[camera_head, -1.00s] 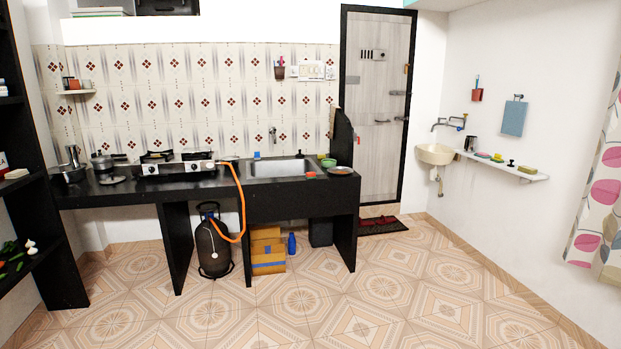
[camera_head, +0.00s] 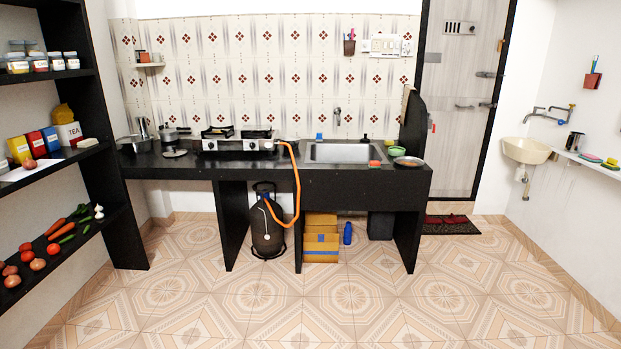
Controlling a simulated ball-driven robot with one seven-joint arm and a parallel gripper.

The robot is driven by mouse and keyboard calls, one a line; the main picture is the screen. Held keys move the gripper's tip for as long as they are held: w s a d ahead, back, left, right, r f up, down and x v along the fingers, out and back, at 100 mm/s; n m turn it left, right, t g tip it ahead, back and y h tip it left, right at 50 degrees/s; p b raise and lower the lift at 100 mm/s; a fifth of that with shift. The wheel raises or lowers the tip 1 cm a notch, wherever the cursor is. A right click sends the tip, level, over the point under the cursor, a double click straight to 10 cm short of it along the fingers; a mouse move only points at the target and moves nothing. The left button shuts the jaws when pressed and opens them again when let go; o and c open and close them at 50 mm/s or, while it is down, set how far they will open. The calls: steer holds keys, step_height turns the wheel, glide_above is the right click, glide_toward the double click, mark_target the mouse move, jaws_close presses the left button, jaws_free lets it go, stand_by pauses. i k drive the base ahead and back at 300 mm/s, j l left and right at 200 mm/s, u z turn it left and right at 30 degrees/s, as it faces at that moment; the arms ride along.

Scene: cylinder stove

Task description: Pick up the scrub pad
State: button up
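I cannot tell for certain which small item is the scrub pad. A small red block (camera_head: 375,164) lies on the counter front edge by the sink (camera_head: 341,153). A small blue item (camera_head: 319,137) stands behind the sink. All are too small to identify surely. My gripper is not in view.
The black counter (camera_head: 330,186) holds a stove (camera_head: 238,142). A gas cylinder (camera_head: 267,230) with an orange hose and cardboard boxes (camera_head: 321,240) stand beneath it. A black shelf unit (camera_head: 122,220) stands left. A wash basin (camera_head: 526,151) is right. The tiled floor (camera_head: 350,310) ahead is clear.

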mark_target(373, 164)
steer(key=i, duration=3.8)
steer(key=i+l+u, duration=0.2)
steer(key=i, duration=0.45)
steer(key=j, duration=0.15)
